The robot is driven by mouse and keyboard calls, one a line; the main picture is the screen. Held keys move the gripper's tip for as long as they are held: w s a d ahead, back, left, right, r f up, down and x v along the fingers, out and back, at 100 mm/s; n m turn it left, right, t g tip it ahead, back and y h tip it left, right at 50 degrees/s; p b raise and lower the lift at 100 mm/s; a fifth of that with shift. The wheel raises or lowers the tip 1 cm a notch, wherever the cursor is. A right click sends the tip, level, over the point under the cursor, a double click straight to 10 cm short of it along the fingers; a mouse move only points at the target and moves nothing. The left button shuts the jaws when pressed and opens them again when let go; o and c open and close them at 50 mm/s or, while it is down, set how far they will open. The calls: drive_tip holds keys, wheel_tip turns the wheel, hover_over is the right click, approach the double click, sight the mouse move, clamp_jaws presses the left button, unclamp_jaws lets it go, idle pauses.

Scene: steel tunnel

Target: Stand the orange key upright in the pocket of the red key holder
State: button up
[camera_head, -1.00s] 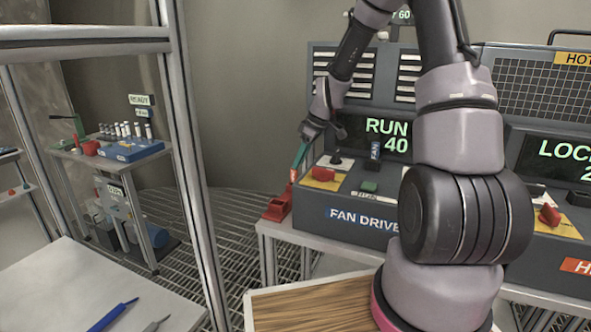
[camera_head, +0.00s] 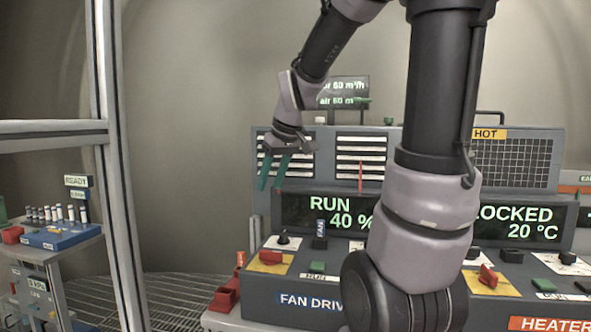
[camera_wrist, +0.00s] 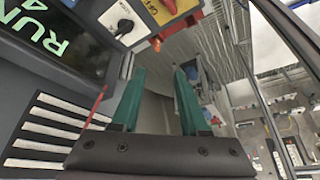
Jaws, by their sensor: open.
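The red key holder (camera_head: 226,294) sits at the left end of the fan drive console, near the bench edge. The orange key (camera_head: 241,259) stands about upright at the holder's back part; its lower end is hidden there, so its seating is not clear. My gripper (camera_head: 272,185) is open and empty, with teal fingers pointing down, well above the key and a little to its right. In the wrist view the open fingers (camera_wrist: 158,90) have an empty gap between them. A small orange end, seemingly the key (camera_wrist: 156,44), shows beyond them.
The fan drive console (camera_head: 310,300) stands right of the holder, with a red switch (camera_head: 271,257), a black knob (camera_head: 283,240) and a lit display (camera_head: 325,212). A thin red rod (camera_head: 360,177) rises near the vents. A metal frame post (camera_head: 118,180) stands at left. Air left of my gripper is free.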

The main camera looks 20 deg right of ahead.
drive_tip(key=s+r+m+t, duration=0.1)
drive_tip(key=s+r+m, duration=0.1)
drive_tip(key=s, duration=0.5)
drive_tip(key=s+d+r+m+t, duration=0.1)
drive_tip(key=s+r+m, duration=0.2)
drive_tip(key=s+m, duration=0.2)
drive_tip(key=shift+s+r, duration=0.15)
drive_tip(key=shift+s, duration=0.75)
drive_tip(key=shift+d, duration=0.1)
